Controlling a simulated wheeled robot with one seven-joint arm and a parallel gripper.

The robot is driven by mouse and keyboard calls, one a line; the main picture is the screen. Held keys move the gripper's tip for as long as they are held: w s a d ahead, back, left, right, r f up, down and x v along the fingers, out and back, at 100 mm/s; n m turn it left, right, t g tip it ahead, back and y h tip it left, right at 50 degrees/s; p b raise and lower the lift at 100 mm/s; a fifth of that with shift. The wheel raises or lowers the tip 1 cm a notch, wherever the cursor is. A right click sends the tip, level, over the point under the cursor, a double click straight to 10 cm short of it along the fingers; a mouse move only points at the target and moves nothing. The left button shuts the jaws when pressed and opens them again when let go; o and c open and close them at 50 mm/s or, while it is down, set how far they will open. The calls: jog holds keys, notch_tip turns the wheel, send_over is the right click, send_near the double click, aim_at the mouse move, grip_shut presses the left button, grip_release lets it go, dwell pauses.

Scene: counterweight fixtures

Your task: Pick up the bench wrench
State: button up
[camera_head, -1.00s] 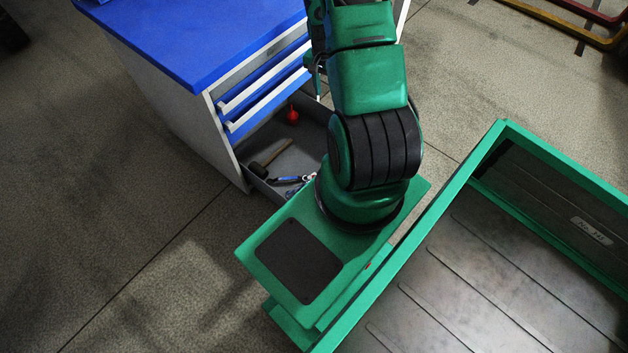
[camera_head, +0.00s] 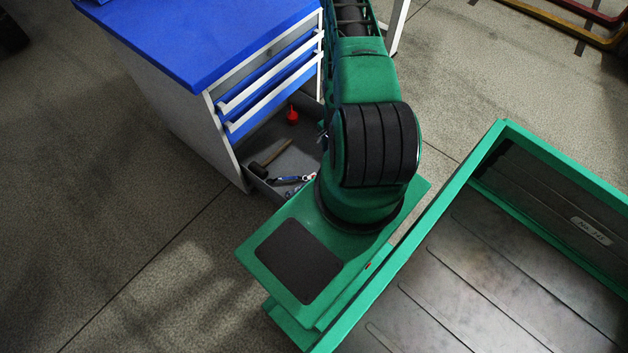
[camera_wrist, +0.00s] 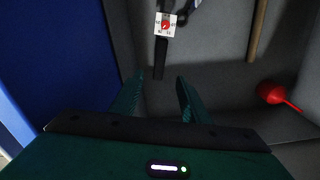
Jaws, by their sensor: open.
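My gripper (camera_wrist: 160,78) shows in the wrist view with its two green fingers apart and nothing between them. It points into the open bottom drawer (camera_wrist: 215,85). Ahead of the fingertips lies a dark tool handle (camera_wrist: 160,58) with a white and red tag (camera_wrist: 165,25); I cannot tell for sure whether it is the bench wrench. In the head view, tools with blue and silver parts (camera_head: 287,180) lie at the drawer's front left, partly hidden by my arm.
A mallet (camera_head: 272,158) and a red oil can (camera_head: 292,115) share the drawer. The blue-topped cabinet (camera_head: 205,40) has shut drawers above it. The blue drawer front (camera_wrist: 55,55) is close on the left in the wrist view.

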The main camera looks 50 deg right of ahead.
notch_tip(320, 180, down, 13)
jog(key=shift+f, duration=0.1)
dwell(0.6)
jog(key=shift+f, duration=0.15)
dwell(0.6)
grip_shut()
